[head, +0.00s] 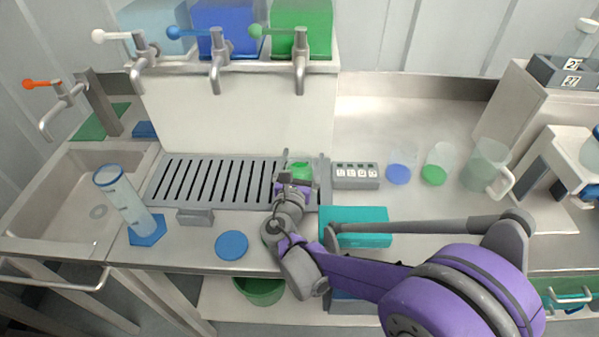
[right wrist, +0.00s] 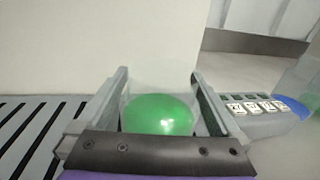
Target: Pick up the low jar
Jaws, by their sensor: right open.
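A low clear jar with a green disc inside (head: 300,170) stands at the right end of the slotted drain grate. My right gripper (head: 305,158) is around it, open, with one finger on each side. In the right wrist view the jar (right wrist: 160,112) sits between the two open fingers, with a visible gap at the right finger. Whether the left finger touches it I cannot tell. The jar's lower part is hidden behind the gripper's palm. My left gripper is not in view.
A grey counter block (head: 356,176) stands close right of the jar. Beyond it are a blue-based vessel (head: 398,174), a green-based vessel (head: 435,172) and a jug (head: 484,168). A teal box (head: 362,238) lies in front. A tall cylinder (head: 128,203) stands left; taps (head: 300,75) overhang behind.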

